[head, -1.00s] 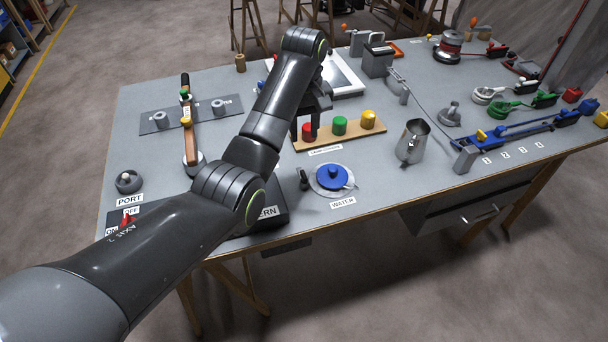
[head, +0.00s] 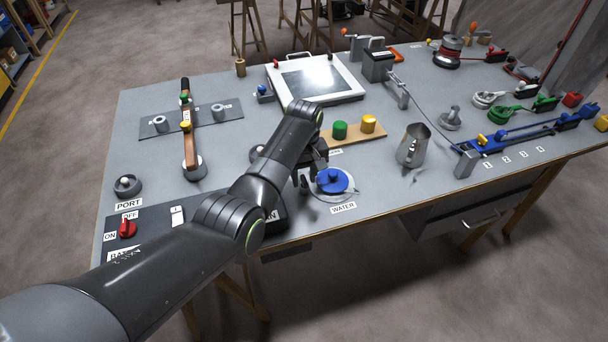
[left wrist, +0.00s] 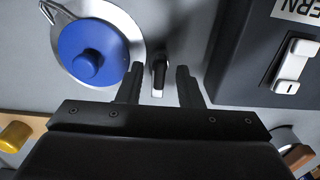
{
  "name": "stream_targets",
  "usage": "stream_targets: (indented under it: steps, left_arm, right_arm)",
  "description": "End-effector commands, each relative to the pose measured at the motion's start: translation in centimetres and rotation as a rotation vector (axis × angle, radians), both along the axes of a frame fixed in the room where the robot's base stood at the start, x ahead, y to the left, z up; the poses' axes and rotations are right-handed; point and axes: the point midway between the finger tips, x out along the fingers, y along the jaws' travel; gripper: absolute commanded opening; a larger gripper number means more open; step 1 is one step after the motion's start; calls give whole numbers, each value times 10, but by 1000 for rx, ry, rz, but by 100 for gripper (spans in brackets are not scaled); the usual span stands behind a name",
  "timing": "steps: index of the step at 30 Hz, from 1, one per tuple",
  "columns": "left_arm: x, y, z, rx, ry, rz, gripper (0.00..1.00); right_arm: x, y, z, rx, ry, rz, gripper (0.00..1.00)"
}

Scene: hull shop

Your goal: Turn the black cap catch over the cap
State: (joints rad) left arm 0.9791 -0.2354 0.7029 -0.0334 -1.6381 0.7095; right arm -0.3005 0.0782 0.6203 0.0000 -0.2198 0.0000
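The blue cap (head: 332,181) sits on a round pale plate behind the WATER label; it also shows in the left wrist view (left wrist: 90,52). The black cap catch (left wrist: 160,72) is a small lever beside the plate, with a pale piece at one end. It points alongside the cap and does not lie over it. My left gripper (left wrist: 160,82) is open, with one fingertip on each side of the catch; I cannot tell whether either touches it. In the head view my left gripper (head: 312,172) is just behind the catch, partly hidden by my arm. My right gripper is out of view.
A dark switch panel (head: 150,222) with a red knob lies at the left front. A wooden strip (head: 354,137) with coloured knobs stands behind the cap. A metal jug (head: 412,146) stands to the right. The bench front edge is close.

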Motion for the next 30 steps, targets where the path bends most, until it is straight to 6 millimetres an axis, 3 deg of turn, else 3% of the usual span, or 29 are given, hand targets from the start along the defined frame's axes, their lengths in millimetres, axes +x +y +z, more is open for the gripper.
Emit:
stream_targets:
  steps: [4, 11, 23, 30]
  left_arm:
    - [0, 0, 0, 0, 0, 0, 30]
    - [0, 0, 0, 0, 0, 0, 0]
    - [0, 0, 2, 0, 0, -38, 0]
    - [1, 0, 4, 0, 0, -176, 0]
  right_arm:
    - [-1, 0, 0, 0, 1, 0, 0]
    - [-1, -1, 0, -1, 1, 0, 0]
    - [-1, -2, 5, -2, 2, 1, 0]
    - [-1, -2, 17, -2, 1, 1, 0]
